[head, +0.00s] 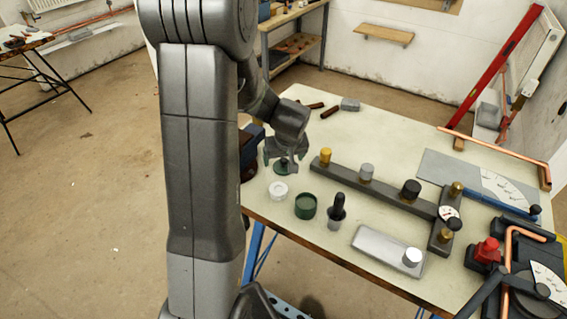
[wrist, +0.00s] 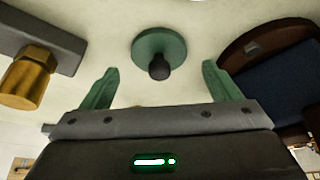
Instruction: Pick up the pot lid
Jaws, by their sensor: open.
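The pot lid (wrist: 150,42) is a flat green disc with a dark knob at its centre, lying on the pale bench top. In the wrist view it is ahead of my gripper (wrist: 160,74), centred between the two green fingers. The fingers are apart with nothing between them. In the head view my gripper (head: 287,155) is above the lid (head: 281,169), near the bench's left edge, and partly hides it. A dark green open pot (head: 306,206) stands nearer the camera on the bench.
A white round piece (head: 278,190) and a dark-knobbed piece (head: 337,207) stand near the pot. A long grey bar with several knobs (head: 385,190) lies right of my gripper. A brown and blue object (wrist: 275,60) is close on the right in the wrist view.

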